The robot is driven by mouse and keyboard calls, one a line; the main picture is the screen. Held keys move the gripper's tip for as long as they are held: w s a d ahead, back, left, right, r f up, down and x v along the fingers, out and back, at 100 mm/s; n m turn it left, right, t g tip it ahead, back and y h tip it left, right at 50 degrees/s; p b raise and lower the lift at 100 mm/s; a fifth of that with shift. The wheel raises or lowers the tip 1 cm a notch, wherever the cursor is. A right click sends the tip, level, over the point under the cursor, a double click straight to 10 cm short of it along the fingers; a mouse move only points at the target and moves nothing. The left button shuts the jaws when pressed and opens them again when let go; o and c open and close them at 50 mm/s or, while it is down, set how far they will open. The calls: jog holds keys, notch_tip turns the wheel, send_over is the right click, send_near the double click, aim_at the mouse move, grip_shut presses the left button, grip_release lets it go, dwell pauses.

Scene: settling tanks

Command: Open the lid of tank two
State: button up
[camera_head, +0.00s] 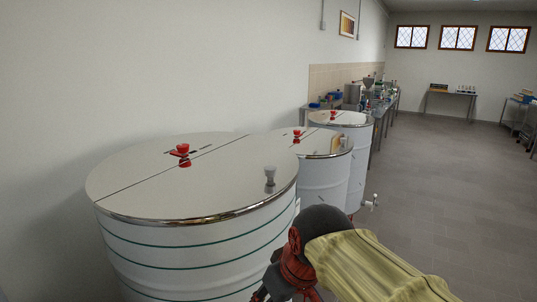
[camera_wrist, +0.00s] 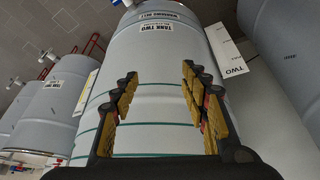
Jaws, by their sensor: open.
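Tank two (camera_wrist: 150,50) fills the middle of the wrist view, a pale drum with its name label and green bands on its wall. In the head view, the nearest tank (camera_head: 190,255) has matching green bands, though no label shows there. Its flat lid (camera_head: 215,180) lies shut, with a seam across it, a red clamp knob (camera_head: 183,150) at the seam and a grey knob (camera_head: 269,175) near the right rim. My gripper (camera_wrist: 159,72) is open and empty, in front of tank two's wall. In the head view my gripper (camera_head: 276,287) is below the lid, right of the nearest tank.
Two more lidded tanks, a middle one (camera_head: 325,180) and a farther one (camera_head: 350,125), stand behind in a row along the wall. A tap (camera_head: 371,203) sticks out beside them. A white card (camera_wrist: 228,50) reading TWO is near tank two. Open floor (camera_head: 450,180) lies right.

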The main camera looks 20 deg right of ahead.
jog(key=w+d+r+n+p, duration=0.1)
jog(key=w+d+r+p, duration=0.1)
jog(key=w+r+p, duration=0.4)
jog(key=w+d+r+n+p, duration=0.1)
jog(key=w+d+r+p, duration=0.25)
jog(key=w+r, duration=0.35)
jog(key=n+g+y+p, duration=0.1)
jog(key=n+y+p, duration=0.15)
jog(key=p, duration=0.85)
send_near(271, 168)
jog(key=shift+n+h, duration=0.25)
jog(key=x, duration=0.8)
jog(key=shift+w+a+f, duration=0.2)
jog(key=shift+a+f, duration=0.05)
jog(key=shift+f, duration=0.05)
jog(key=shift+c, duration=1)
grip_shut()
